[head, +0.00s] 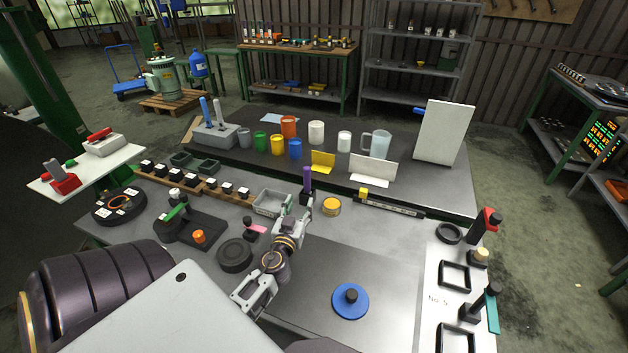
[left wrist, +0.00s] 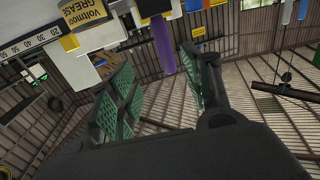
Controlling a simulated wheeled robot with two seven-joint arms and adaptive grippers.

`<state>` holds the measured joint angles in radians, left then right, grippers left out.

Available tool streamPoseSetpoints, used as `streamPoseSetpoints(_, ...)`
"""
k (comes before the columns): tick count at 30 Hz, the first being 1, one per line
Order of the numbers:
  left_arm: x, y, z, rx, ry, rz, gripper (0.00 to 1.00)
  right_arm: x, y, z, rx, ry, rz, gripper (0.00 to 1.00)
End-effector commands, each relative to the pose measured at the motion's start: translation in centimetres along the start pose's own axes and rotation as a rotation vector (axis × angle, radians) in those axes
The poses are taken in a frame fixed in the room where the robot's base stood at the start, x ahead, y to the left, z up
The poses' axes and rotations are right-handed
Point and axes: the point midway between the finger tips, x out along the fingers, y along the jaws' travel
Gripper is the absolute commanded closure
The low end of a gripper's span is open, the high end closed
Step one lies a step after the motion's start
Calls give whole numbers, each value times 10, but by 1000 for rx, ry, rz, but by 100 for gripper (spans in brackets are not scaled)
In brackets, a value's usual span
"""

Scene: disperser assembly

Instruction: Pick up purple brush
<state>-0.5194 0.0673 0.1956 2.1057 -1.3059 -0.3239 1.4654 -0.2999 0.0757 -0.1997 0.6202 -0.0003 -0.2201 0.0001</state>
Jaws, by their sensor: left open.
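The purple brush (head: 307,180) stands upright near the middle of the table, its lower end dark in the head view. It also shows in the left wrist view (left wrist: 163,44), where it appears beyond the fingertips and, in the picture, between the two fingers. My left gripper (head: 300,211) is open and empty, close in front of the brush. Its green-padded fingers (left wrist: 165,88) are spread apart in the left wrist view. Whether a finger touches the brush cannot be told. The right gripper is not in view.
A grey tray (head: 268,206) lies left of the brush and a yellow-lidded jar (head: 331,206) right of it. A blue disc (head: 350,303) lies on the near mat. Free room lies right of the jar.

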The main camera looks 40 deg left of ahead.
Motion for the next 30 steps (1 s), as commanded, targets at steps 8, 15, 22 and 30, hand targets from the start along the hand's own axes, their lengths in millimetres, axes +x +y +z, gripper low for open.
streamPoseSetpoints(8, -4, -6, 0, 8, 5, -12, 50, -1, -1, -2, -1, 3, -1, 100)
streamPoseSetpoints(15, -3, -5, 0, 7, 5, -11, 50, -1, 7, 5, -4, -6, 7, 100)
streamPoseSetpoints(22, 6, -5, -1, 8, 5, -9, 50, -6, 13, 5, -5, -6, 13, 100)
streamPoseSetpoints(30, 28, -6, -2, 8, 5, -10, 50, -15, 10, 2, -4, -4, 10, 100)
